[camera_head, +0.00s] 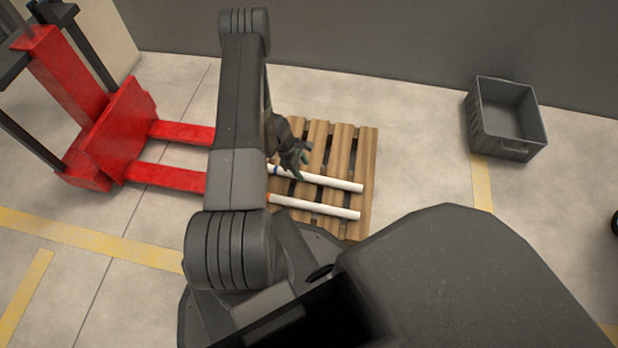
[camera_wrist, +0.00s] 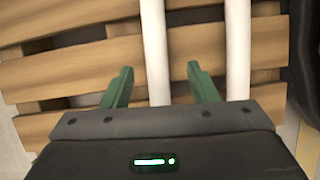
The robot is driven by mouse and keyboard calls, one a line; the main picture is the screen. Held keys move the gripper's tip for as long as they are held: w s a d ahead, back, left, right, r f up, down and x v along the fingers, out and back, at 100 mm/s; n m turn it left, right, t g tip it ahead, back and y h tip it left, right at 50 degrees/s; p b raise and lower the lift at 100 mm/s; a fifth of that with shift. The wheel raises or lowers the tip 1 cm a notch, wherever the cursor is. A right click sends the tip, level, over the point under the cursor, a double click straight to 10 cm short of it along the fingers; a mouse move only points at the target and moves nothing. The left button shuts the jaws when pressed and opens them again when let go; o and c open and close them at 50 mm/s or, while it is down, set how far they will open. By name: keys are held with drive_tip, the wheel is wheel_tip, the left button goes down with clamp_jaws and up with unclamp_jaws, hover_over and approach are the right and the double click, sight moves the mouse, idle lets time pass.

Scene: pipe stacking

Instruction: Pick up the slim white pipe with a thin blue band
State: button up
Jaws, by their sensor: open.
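The slim white pipe with a thin blue band (camera_head: 325,181) lies on a wooden pallet (camera_head: 368,150); its left part is hidden behind my arm. In the head view my gripper (camera_head: 296,163) is over this pipe near the blue band. In the wrist view my gripper (camera_wrist: 160,66) is open, with its green fingers on either side of a white pipe (camera_wrist: 155,35). No band shows there, but its place fits the blue-banded pipe. Whether the fingers are level with it or above it, I cannot tell.
A second white pipe with an orange band (camera_head: 315,208) lies alongside on the pallet; a second pipe also shows in the wrist view (camera_wrist: 238,50). A red pallet lifter (camera_head: 115,135) stands at the left. A grey crate (camera_head: 507,140) stands at the right on open floor.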

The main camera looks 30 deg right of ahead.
sight(309, 175)
drive_tip(key=b+x, duration=0.2)
drive_tip(key=x, duration=0.4)
drive_tip(key=shift+w+d+r, duration=0.1)
drive_tip(key=shift+d, duration=0.1)
drive_tip(key=shift+r, duration=0.1)
drive_tip(key=c, duration=1.1)
